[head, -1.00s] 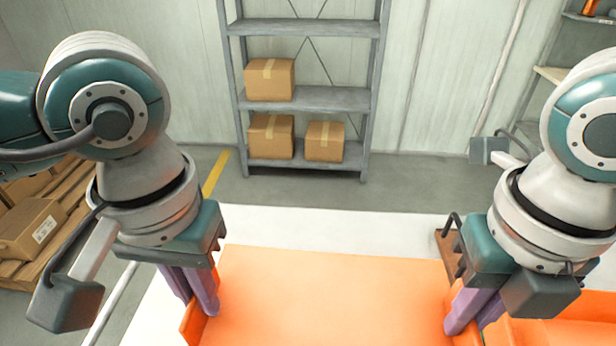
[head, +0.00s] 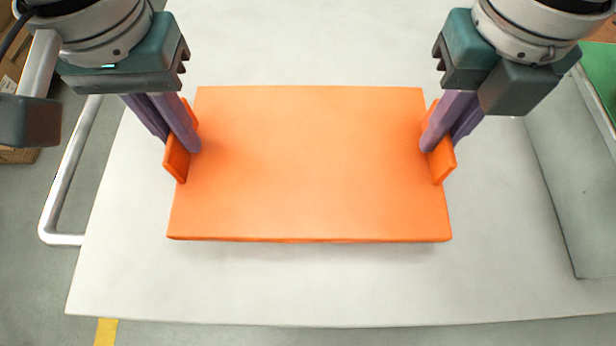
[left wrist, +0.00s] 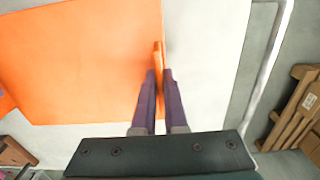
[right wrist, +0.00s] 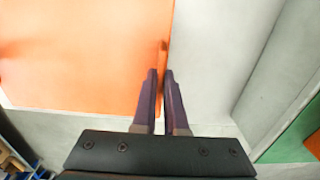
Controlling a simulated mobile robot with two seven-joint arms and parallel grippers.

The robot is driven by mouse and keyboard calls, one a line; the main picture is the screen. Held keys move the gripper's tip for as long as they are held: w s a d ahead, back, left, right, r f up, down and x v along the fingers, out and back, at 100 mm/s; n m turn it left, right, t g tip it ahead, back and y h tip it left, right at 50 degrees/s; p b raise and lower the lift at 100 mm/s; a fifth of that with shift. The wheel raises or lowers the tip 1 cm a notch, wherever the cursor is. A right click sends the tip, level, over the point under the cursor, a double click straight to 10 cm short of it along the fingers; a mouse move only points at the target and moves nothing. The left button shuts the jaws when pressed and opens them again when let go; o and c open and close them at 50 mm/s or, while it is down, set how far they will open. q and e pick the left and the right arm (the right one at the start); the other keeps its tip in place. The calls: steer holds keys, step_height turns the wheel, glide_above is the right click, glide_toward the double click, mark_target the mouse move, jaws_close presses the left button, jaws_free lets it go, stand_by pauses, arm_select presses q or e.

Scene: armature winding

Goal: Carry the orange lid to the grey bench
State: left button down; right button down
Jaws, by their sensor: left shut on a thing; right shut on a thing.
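The orange lid (head: 310,165) is a wide flat slab with an upright tab at each short end. It lies level over a pale surface (head: 300,285), with a shadow under its front edge; I cannot tell whether it is clear of the surface. My left gripper (head: 181,146) is shut on the left tab, which also shows between the fingers in the left wrist view (left wrist: 158,75). My right gripper (head: 437,148) is shut on the right tab, seen also in the right wrist view (right wrist: 161,75). I cannot tell whether the pale surface is the grey bench.
A metal handle bar (head: 65,175) runs along the surface's left side. A grey panel (head: 575,190) and a green area (head: 603,75) are at the right. Cardboard boxes on wood (left wrist: 305,105) stand beyond the bar. The pale surface is bare in front of the lid.

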mark_target(193, 157)
stand_by(0.3)
